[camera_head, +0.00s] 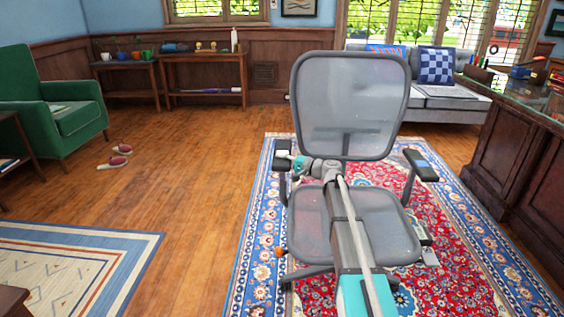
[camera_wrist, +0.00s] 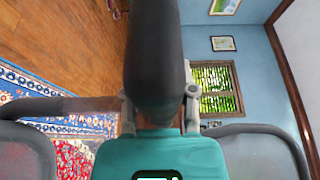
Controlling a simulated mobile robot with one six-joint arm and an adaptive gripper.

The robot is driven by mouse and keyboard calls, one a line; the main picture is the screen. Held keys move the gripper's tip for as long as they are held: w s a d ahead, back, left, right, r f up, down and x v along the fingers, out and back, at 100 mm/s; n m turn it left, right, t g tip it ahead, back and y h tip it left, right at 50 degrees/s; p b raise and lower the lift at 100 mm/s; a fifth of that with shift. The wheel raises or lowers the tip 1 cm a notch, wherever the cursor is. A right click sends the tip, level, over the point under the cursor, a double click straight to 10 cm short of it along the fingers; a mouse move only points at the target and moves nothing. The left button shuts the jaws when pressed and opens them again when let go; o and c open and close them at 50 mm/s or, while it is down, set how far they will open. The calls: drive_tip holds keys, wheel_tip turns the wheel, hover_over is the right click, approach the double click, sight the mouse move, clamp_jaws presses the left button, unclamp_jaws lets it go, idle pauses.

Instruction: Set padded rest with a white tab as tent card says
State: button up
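An office chair with a grey mesh back (camera_head: 348,105) stands on the rug, with a dark padded rest on each side. The left padded rest (camera_head: 283,162) has a white tab (camera_head: 283,145) and is partly hidden by my gripper. The right padded rest (camera_head: 427,172) has a blue tab (camera_head: 421,163). My gripper (camera_head: 299,164) is at the left rest. In the wrist view the dark padded rest (camera_wrist: 153,50) runs between my fingers (camera_wrist: 160,106), which appear to press on both its sides. I cannot make out a tent card or its words.
A desk (camera_head: 530,150) with items on top stands at the right. A sofa (camera_head: 440,105) is behind the chair. A green armchair (camera_head: 60,105) and a pair of slippers (camera_head: 117,158) are at the left. The wood floor left of the rug is mostly clear.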

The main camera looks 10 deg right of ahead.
clamp_jaws()
drive_tip(key=shift+f, duration=0.1)
wheel_tip(320, 180, down, 3)
drive_tip(key=b, duration=0.3)
drive_tip(key=o, duration=0.7)
unclamp_jaws()
